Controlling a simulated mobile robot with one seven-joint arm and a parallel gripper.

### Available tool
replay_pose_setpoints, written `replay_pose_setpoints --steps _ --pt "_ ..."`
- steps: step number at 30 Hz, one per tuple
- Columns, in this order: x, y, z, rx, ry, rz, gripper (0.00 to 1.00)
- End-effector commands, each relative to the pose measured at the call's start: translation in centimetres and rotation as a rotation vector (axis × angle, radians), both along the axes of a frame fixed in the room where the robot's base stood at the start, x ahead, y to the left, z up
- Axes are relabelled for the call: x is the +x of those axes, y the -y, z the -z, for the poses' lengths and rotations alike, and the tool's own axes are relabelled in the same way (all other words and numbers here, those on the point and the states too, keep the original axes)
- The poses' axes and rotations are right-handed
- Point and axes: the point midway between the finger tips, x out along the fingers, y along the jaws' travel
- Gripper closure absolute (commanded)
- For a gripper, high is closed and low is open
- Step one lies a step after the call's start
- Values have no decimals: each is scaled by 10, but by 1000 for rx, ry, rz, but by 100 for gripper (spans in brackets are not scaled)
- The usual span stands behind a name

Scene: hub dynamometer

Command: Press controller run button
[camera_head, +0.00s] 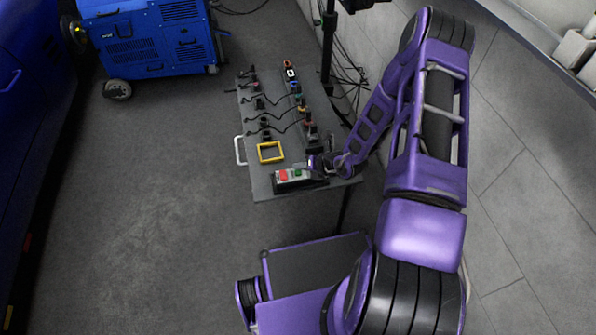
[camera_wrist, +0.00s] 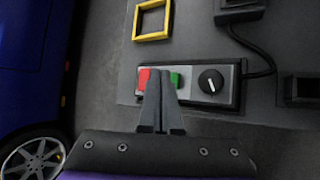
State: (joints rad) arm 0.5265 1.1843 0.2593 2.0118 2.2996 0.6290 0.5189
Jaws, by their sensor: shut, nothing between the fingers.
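The controller (camera_wrist: 236,86) is a small grey box with a dark border, at the near end of the grey panel. It carries a red button (camera_wrist: 143,78), a green button (camera_wrist: 175,79) and a black knob (camera_wrist: 211,81). In the head view, the controller (camera_head: 293,180) shows its red and green buttons at the panel's near edge. My gripper (camera_wrist: 159,74) is shut and empty. In the wrist view its fingertips appear between the red and green buttons and partly cover the face there. I cannot tell whether they touch it.
The grey panel (camera_head: 262,187) holds several cabled devices further back. A yellow square frame (camera_head: 270,152) lies just beyond the controller. A blue wheeled machine (camera_head: 155,38) stands at the back left. A blue vehicle (camera_head: 30,70) is at the left. The floor between is clear.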

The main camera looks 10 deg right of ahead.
Motion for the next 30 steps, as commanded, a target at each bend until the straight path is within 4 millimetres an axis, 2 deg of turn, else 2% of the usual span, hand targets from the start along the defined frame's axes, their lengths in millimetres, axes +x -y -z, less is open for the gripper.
replay_pose_setpoints --steps 30 --pt "0 0 11 0 0 0 100"
